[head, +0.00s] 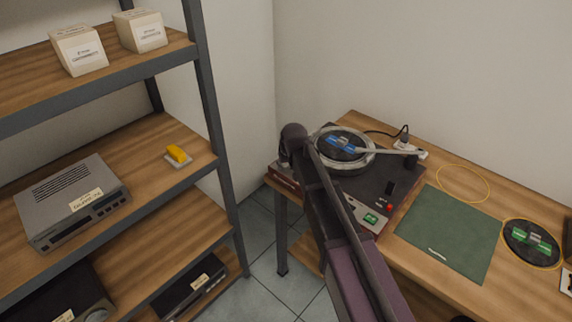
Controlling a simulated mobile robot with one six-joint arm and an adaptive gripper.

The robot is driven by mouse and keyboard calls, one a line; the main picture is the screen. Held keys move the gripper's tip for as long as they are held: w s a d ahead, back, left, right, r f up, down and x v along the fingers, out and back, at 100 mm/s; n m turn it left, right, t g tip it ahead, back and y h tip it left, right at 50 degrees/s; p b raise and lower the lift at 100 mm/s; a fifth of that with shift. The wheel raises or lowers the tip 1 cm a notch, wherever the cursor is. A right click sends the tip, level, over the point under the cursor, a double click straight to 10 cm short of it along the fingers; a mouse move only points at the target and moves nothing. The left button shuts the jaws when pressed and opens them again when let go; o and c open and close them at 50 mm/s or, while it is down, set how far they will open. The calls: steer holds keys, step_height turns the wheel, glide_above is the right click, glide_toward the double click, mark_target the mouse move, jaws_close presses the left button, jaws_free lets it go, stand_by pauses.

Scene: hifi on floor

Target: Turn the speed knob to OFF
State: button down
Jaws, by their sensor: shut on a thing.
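A turntable (401,172) with a dark top stands on the wooden table's left end. Its round platter (366,163) carries a black record with a blue label, and a pale tonearm reaches over it from the right. A red button (390,207) and a green-marked panel (371,218) show near its front right corner. My arm crosses the front left of the turntable and covers part of it. I cannot make out the speed knob. My gripper does not show; my own arm links hide that area.
The wooden table (390,262) also bears a green mat (450,235), a record (530,245) with a green label and a white power strip (411,150). A shelf rack (225,165) with boxes, a grey hifi unit (70,203) and a yellow item (177,153) stands left.

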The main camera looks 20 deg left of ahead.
steer(key=shift+s+m, duration=0.1)
steer(key=shift+m, duration=0.5)
steer(key=shift+c, duration=1.5)
jaws_free()
steer(key=shift+r, duration=0.1)
